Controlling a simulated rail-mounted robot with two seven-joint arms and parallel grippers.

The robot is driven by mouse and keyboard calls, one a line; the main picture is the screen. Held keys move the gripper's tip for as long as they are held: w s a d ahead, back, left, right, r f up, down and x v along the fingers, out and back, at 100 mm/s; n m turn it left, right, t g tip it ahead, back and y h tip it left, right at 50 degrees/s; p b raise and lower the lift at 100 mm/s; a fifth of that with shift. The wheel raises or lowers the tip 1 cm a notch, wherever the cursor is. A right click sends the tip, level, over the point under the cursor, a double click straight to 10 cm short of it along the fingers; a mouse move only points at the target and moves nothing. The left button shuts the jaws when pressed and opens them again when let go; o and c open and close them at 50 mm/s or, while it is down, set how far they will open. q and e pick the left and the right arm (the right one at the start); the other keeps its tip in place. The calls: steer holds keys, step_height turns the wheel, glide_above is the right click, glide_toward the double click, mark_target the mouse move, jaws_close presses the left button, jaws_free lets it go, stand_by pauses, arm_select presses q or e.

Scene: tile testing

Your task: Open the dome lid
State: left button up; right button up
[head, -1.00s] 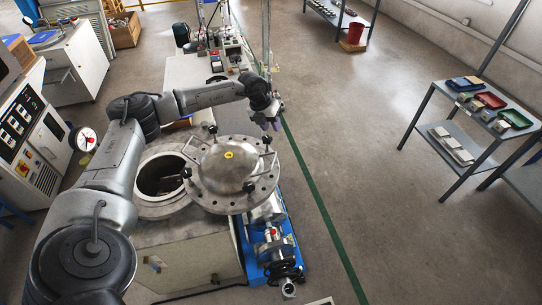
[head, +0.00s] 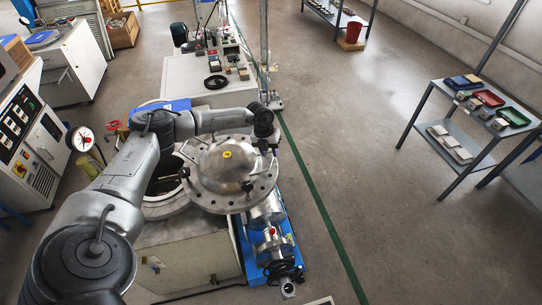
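The dome lid (head: 222,172) is a round metal dome with a yellow mark on top and a flat bolted rim. It sits swung to the right of the round vessel opening (head: 166,172), which shows partly uncovered and dark inside. My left arm reaches across the far side of the lid. My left gripper (head: 267,143) points down at the lid's far right rim, close to a clamp knob there. Its fingers are too small and hidden to show whether they are open or touch the lid. My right gripper is not in view.
A blue-based pump unit (head: 249,258) stands right of the vessel. A white bench (head: 180,80) with small items is behind it. A gauge (head: 82,139) stands at the left. A shelf table with trays (head: 449,92) is at the right. The floor between is clear.

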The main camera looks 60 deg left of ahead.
arm_select(q)
steer(key=shift+x, duration=1.25)
steer(key=shift+c, duration=0.2)
jaws_close()
